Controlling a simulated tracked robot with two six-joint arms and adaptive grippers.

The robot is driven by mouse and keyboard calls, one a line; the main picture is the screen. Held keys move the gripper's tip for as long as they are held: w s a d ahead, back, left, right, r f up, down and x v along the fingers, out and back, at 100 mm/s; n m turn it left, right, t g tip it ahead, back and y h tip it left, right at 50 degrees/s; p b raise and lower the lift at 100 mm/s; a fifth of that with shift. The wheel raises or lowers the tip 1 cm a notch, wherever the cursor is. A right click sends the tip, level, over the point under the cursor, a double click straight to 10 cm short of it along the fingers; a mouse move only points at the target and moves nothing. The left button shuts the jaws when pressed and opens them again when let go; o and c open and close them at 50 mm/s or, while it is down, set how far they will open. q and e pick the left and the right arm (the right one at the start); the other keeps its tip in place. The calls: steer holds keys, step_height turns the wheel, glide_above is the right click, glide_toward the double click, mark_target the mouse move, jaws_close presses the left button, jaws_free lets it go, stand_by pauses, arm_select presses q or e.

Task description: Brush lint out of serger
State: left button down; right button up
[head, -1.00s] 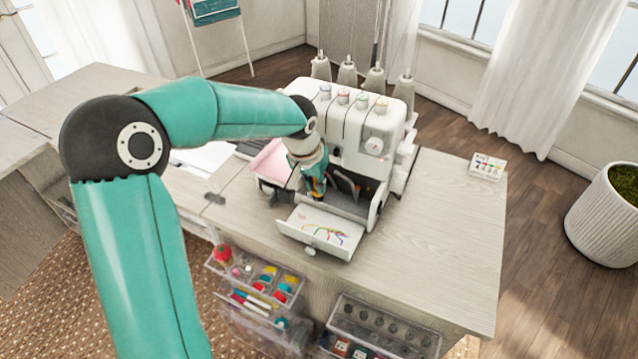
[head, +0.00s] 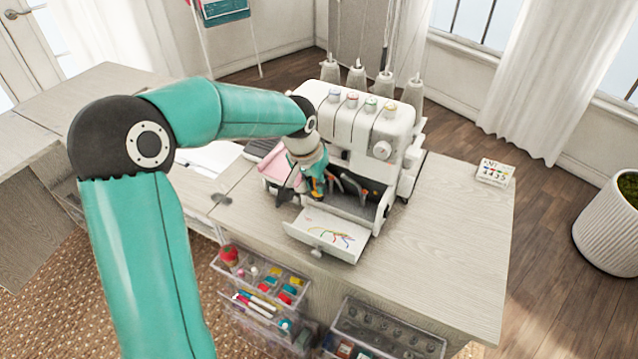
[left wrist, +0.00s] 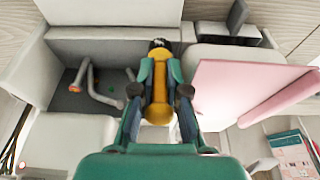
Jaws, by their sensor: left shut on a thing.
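The white serger (head: 365,135) stands on the cabinet top with its front cover folded down, showing a coloured thread drawing. Its open looper area (left wrist: 90,75) shows in the left wrist view, with bent metal loopers and small specks that may be lint. My left gripper (head: 312,192) is at the left part of this opening. In the left wrist view my left gripper (left wrist: 158,100) is shut on a brush (left wrist: 156,112) with a yellow handle and dark bristles at its far end. The bristle tip is over the opening; whether it touches anything I cannot tell. My right gripper is not in view.
A pink cloth or flap (left wrist: 245,90) lies beside the opening. Clear drawers (head: 262,290) with sewing supplies stand open below the cabinet top's front edge.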

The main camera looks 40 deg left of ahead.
arm_select(q)
steer(key=shift+r, duration=0.15)
step_height(320, 180, up, 6)
steer(key=p, duration=0.4)
stand_by(0.4)
